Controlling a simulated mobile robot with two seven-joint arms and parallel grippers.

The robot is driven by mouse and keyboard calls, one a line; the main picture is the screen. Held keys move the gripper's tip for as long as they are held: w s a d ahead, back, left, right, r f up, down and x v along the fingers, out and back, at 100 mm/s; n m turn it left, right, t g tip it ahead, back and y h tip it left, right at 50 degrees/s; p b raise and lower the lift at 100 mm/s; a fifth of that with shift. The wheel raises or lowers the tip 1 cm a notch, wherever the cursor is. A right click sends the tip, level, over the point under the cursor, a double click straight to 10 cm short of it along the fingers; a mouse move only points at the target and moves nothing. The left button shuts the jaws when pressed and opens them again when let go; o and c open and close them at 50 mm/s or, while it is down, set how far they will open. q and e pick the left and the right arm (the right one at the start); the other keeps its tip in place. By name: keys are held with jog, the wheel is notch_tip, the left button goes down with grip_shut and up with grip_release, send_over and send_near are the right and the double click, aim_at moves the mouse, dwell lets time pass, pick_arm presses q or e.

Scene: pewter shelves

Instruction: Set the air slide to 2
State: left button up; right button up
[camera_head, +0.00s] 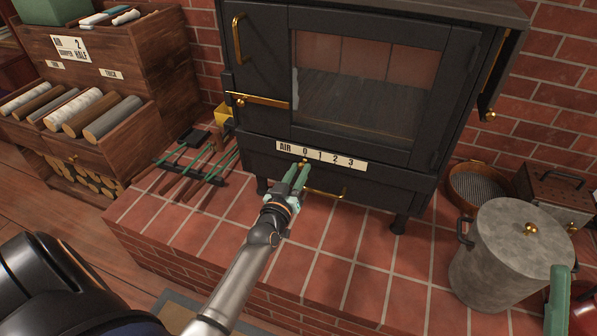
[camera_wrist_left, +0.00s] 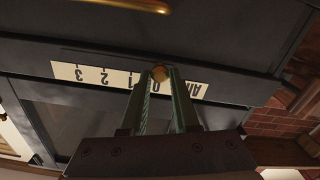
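The air slide's small brass knob (camera_head: 303,162) is on the black stove's lower front, just under the 0 of the pale AIR 0 1 2 3 label (camera_head: 325,156). The knob (camera_wrist_left: 159,73) also shows in the left wrist view, with the label upside down. My left gripper (camera_head: 297,174) points at the knob. Its green fingers are parted, with the knob between or just beyond their tips; I cannot tell whether they touch it. A green finger of my right gripper (camera_head: 557,300) shows at the lower right edge, its opening not clear.
A brass handle (camera_head: 325,193) sits below the label. Fire tools (camera_head: 200,165) lie on the left hearth. A lidded grey bucket (camera_head: 500,265) stands right. The middle hearth tiles are clear.

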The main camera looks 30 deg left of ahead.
pick_arm(q)
grip_shut()
dwell(0.9)
